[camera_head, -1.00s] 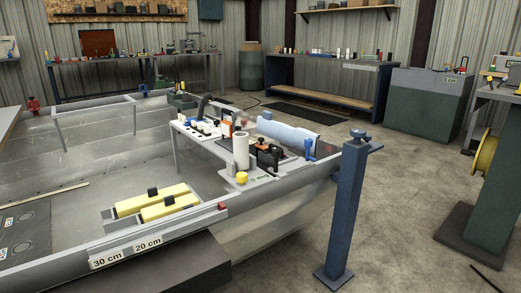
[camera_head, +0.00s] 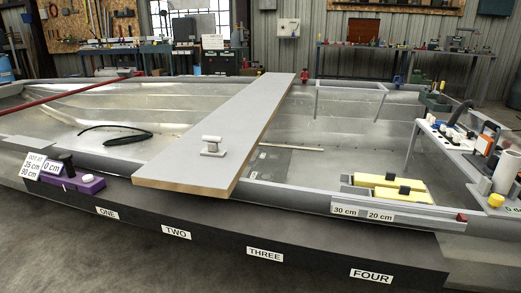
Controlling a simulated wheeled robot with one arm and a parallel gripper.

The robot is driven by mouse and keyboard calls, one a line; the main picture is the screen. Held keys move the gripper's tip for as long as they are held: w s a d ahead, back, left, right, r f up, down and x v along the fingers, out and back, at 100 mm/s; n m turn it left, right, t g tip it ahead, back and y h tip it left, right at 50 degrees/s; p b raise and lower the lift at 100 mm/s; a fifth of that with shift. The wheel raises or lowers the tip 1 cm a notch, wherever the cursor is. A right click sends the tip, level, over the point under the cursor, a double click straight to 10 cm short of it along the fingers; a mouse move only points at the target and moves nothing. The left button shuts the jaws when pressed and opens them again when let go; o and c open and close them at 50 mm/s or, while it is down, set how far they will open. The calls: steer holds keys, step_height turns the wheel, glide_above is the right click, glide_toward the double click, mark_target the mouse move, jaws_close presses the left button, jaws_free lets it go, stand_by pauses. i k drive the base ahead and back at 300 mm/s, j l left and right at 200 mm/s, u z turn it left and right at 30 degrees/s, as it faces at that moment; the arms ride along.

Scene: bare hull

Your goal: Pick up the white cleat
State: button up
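The white cleat (camera_head: 212,146) stands upright on a long grey plank (camera_head: 225,112) in the head view. The plank lies across the open metal hull, and the cleat is on its nearer half, towards the right edge. The cleat has a flat base and a horizontal bar on top. Nothing touches it apart from the plank. My gripper is not in view.
A dark ledge (camera_head: 300,242) labelled ONE to FOUR runs along the near hull side. A purple block (camera_head: 78,180) sits at its left end. Yellow blocks (camera_head: 395,188) lie at the right. A black hose (camera_head: 115,135) lies inside the hull. The plank around the cleat is clear.

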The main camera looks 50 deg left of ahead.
mark_target(213, 150)
steer(key=u, duration=2.1)
